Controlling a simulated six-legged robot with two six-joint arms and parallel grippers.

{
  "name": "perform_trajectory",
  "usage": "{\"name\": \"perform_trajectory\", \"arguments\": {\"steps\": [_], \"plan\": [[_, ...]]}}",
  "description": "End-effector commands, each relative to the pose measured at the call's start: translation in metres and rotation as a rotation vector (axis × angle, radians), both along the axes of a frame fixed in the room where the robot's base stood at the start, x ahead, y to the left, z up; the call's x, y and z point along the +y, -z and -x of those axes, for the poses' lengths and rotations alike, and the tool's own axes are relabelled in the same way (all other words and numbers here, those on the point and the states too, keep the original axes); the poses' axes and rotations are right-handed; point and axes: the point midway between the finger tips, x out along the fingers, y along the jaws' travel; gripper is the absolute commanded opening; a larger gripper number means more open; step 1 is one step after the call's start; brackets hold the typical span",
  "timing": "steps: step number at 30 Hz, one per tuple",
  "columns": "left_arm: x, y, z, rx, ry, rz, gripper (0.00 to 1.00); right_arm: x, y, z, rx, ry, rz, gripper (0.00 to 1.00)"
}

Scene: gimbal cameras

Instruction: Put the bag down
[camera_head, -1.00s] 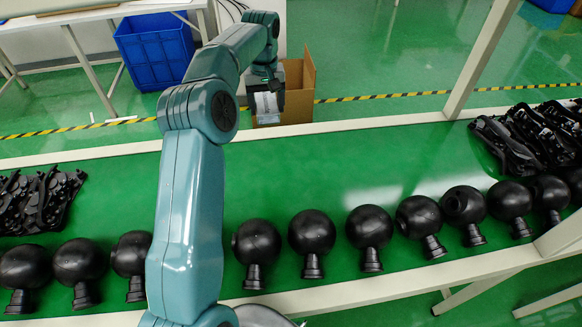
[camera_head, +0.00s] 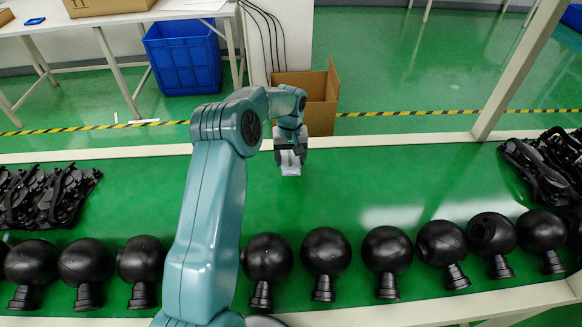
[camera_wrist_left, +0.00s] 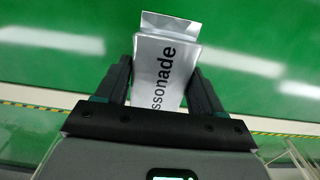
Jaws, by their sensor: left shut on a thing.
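The bag (camera_wrist_left: 165,62) is silver-white with dark lettering that reads "ssonade" in the left wrist view. It also shows small in the head view (camera_head: 290,166), hanging below my left gripper. My left gripper (camera_head: 290,154) is shut on the bag, one finger on each side of it. It is over the green table top (camera_head: 345,190), near the far edge. I cannot tell whether the bag touches the surface. My right gripper is not in view.
Black round parts with necks (camera_head: 327,251) stand in a row along the near edge. Dark part piles lie at left (camera_head: 45,195) and right (camera_head: 545,165). An open cardboard box (camera_head: 318,103) and a blue crate (camera_head: 183,58) are beyond the table. The table's middle is clear.

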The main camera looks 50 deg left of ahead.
Motion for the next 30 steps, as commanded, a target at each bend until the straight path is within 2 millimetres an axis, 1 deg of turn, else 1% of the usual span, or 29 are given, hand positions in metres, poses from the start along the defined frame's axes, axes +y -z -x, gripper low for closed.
{"name": "perform_trajectory", "arguments": {"steps": [1, 5, 12, 14, 20, 24, 25, 26, 27, 30], "plan": [[0.000, 0.005, -0.001, 0.000, 0.000, 0.000, 0.38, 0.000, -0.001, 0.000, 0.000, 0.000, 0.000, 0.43], [0.001, 0.014, -0.001, 0.000, 0.000, 0.000, 0.38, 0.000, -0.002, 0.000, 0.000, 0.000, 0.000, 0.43], [0.002, 0.050, -0.002, 0.001, -0.001, 0.002, 0.38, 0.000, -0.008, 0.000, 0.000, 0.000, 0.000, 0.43], [0.002, 0.052, -0.002, -0.001, -0.001, 0.000, 0.38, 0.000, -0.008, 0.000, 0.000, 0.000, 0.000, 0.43], [0.002, 0.053, -0.002, -0.002, -0.001, -0.001, 0.38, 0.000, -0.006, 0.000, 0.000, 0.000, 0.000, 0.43], [0.002, 0.058, -0.002, -0.001, 0.000, 0.000, 0.38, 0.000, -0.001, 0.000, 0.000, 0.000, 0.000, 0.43], [0.002, 0.056, -0.002, -0.001, 0.000, 0.000, 0.78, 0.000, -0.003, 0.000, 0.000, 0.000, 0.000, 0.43], [0.002, 0.055, -0.002, -0.001, 0.000, 0.000, 0.87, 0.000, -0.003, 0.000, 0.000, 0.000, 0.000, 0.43], [0.002, 0.055, -0.002, -0.001, 0.000, 0.000, 0.93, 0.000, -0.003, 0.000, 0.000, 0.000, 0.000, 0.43], [0.002, 0.055, -0.002, -0.001, 0.000, 0.000, 0.93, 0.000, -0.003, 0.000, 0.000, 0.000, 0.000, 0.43]]}}
